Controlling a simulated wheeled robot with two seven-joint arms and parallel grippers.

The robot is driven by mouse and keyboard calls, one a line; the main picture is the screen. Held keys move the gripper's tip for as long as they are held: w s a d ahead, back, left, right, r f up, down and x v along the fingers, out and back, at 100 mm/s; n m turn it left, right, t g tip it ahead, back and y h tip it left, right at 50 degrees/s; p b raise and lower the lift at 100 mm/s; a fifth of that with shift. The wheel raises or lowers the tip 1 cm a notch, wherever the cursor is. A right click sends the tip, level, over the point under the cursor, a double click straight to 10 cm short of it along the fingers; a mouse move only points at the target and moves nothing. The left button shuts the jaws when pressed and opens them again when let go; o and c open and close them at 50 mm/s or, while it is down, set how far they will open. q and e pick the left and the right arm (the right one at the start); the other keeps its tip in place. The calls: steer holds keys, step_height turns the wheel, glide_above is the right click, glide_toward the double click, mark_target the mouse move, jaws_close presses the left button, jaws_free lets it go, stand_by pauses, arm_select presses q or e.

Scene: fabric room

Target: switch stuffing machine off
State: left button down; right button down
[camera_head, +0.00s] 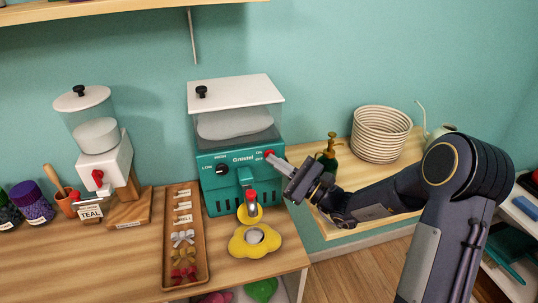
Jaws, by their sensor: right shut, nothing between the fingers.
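The stuffing machine (240,170) is a teal box with a clear, white-lidded hopper of white filling on top. It stands on the wooden counter against the wall. Its front has a dark knob marked HIGH and LOW and a red switch (269,154) beside the ON and OFF labels at the upper right. My right gripper (281,165) reaches in from the right and is shut and empty. Its tips are at the switch, just below and right of the red part. I cannot tell whether they touch it or which way the switch is set. My left gripper is not in view.
A yellow flower-shaped piece (255,241) lies below the machine's nozzle. A wooden tray (171,269) of bows is to its left, with a white dispenser (100,150) beyond. A dark green bottle (328,155) and woven basket (381,134) stand on the right.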

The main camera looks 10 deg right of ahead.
steer(key=shift+s, duration=0.35)
steer(key=s+b, duration=0.1)
steer(key=s, duration=0.5)
stand_by(0.3)
steer(key=shift+d, duration=0.1)
steer(key=s+a+r+n+g+p, duration=0.1)
steer(key=s+a+r+n+g, duration=0.15)
steer(key=s+n+g, duration=0.45)
steer(key=s+a+r+n+g, duration=0.1)
steer(key=s+a+n+g, duration=0.35)
steer(key=s, duration=0.45)
steer(key=s+d+f+n+t+h+p, duration=0.1)
steer(key=s+d+f+n+t+h, duration=0.1)
steer(key=s+d+f+n+h, duration=0.4)
steer(key=s+d+n+h, duration=0.2)
steer(key=s+d+h, duration=0.1)
steer(key=d+h, duration=0.2)
steer(key=shift+d+f+p, duration=0.2)
steer(key=shift+d+p, duration=0.15)
steer(key=shift+p, duration=0.05)
